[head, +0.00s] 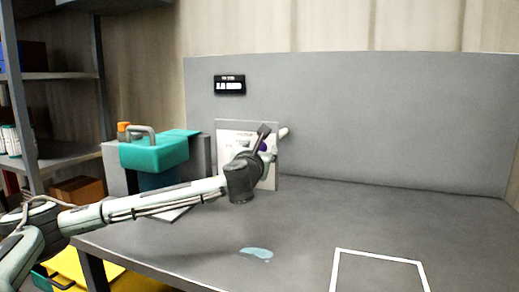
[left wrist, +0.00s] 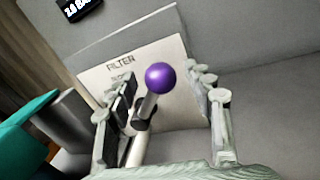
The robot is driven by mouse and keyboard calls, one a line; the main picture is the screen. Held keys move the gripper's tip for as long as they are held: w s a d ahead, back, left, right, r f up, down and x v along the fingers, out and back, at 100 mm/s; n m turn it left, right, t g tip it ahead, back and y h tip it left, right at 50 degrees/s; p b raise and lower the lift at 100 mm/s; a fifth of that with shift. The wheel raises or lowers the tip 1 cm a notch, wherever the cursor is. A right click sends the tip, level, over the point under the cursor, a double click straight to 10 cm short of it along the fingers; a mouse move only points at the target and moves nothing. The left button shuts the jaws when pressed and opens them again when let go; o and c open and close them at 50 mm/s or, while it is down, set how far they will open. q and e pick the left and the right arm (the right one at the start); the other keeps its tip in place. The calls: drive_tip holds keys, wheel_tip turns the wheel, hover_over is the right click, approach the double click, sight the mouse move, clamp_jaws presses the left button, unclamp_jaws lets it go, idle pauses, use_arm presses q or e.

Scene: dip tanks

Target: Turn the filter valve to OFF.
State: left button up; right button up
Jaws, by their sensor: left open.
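The filter valve's lever carries a purple ball knob (left wrist: 160,77) on a pale stem, in front of a white panel (left wrist: 146,58) lettered FILTER. In the left wrist view the knob stands between the spread fingers of my left gripper (left wrist: 165,98), which is open; no finger is seen touching it. In the head view my left gripper (head: 272,142) is in front of the panel (head: 235,128) and hides most of the valve; only a bit of the purple knob shows. The smaller lettering on the panel is partly hidden and cannot be read. My right gripper is not in view.
A teal lidded tank (head: 153,155) with a grey handle stands left of the panel, close to my left arm. A small black display (head: 230,85) hangs on the grey back wall. A white outlined square (head: 380,255) and a bluish puddle-like patch (head: 257,253) mark the table. The right side is clear.

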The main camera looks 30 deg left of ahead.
use_arm(q)
drive_tip(key=shift+c, duration=1.2)
clamp_jaws()
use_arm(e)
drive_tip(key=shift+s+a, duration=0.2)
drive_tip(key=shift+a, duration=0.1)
use_arm(q)
drive_tip(key=shift+a, duration=0.15)
